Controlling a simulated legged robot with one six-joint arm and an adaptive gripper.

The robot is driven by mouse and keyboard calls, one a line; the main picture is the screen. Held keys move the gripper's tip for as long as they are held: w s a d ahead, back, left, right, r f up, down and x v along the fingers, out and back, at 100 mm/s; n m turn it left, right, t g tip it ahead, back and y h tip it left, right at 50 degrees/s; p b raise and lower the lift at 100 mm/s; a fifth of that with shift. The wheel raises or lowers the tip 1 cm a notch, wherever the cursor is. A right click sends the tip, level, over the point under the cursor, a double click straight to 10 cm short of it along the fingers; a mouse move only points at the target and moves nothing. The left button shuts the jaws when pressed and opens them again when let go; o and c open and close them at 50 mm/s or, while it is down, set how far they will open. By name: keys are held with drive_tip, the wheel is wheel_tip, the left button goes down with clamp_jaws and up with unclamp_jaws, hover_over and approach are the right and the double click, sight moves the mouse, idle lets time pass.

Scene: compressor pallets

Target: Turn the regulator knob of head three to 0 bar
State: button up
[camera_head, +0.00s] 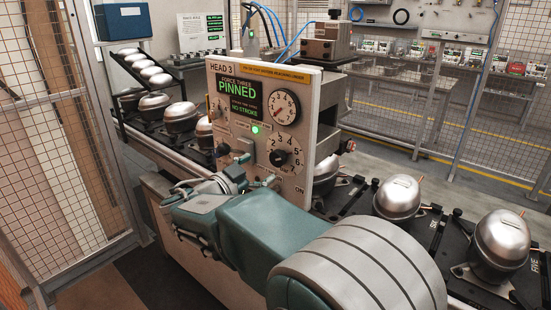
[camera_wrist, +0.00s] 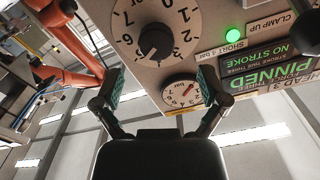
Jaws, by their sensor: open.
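The Head 3 panel (camera_head: 312,115) stands in the middle of the head view. Its regulator knob (camera_head: 281,158) is black, in a white numbered dial, below a round gauge (camera_head: 285,107). In the wrist view the panel is upside down. There the knob (camera_wrist: 155,40) is near the top, and the gauge (camera_wrist: 181,91) is below it, between my fingers. My gripper (camera_wrist: 159,82) is open and empty, its fingertips spread below the knob in the picture and apart from it. I cannot read the knob's setting. In the head view my arm covers the panel's lower left.
A green display (camera_head: 240,96) reads PINNED and NO STROKE, with a green lamp (camera_head: 254,129) below. Metal domes (camera_head: 397,197) stand on the black conveyor right of the panel, others (camera_head: 180,117) left. An orange arm (camera_wrist: 75,50) shows at the wrist view's left. Mesh fencing encloses the area.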

sight(275, 159)
drive_tip(key=x, duration=0.6)
drive_tip(key=shift+w+d, duration=0.1)
drive_tip(key=shift+d, duration=0.2)
drive_tip(key=shift+a, duration=0.1)
drive_tip(key=shift+r, duration=0.1)
drive_tip(key=c, duration=1.2)
